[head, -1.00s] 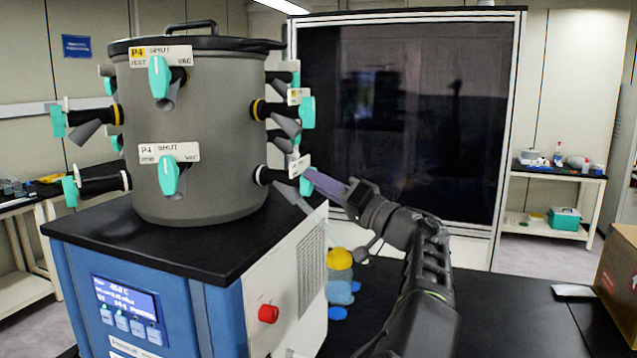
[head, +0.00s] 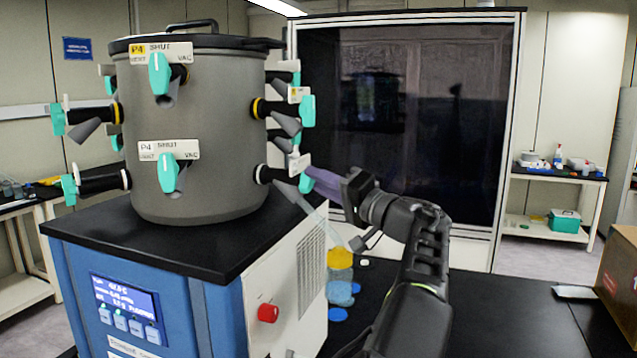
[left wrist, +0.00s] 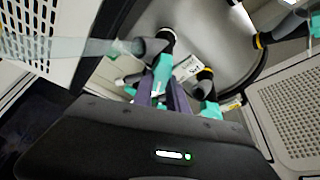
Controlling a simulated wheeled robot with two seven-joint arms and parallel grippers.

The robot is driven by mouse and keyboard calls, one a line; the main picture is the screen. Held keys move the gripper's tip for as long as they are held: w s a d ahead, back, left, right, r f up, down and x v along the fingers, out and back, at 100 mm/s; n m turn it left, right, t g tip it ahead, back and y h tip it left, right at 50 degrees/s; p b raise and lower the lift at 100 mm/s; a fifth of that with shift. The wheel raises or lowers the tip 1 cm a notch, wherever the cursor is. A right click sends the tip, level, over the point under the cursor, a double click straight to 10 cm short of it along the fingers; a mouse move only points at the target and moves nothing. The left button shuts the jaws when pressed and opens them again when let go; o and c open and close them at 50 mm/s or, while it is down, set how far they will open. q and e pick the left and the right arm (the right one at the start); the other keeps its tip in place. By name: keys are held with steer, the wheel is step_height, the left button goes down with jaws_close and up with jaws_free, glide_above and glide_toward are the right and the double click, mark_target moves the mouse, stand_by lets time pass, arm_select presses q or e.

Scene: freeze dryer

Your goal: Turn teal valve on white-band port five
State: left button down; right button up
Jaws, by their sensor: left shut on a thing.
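The grey drum (head: 205,130) carries ports with teal valve handles, yellow bands on the upper row and white bands on the lower row. At the lower right, the white-band port (head: 263,174) has a teal valve handle (head: 306,181) and a label partly turned away. My left gripper (head: 318,182) is shut on this handle from the right. In the left wrist view the same teal handle (left wrist: 161,76) sits between the purple fingers, partly hidden. The port number cannot be read. My right gripper is not in view.
Another teal valve (head: 308,110) is just above, on a yellow-band port. A clear flask with a yellow cap (head: 340,258) is below the gripper. A red knob (head: 268,313) is on the dryer's side. The black bench at right is mostly clear.

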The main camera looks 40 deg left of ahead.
arm_select(q)
steer(key=c, duration=1.3)
jaws_free()
steer(key=shift+d, duration=0.1)
steer(key=d+b, duration=0.1)
steer(key=d, duration=0.1)
steer(key=d+f, duration=0.1)
steer(key=d, duration=0.2)
steer(key=d+b, duration=0.1)
steer(key=d, duration=0.1)
steer(key=shift+s+d+f+b, duration=0.15)
steer(key=shift+d+f+b, duration=0.1)
steer(key=shift+b, duration=0.1)
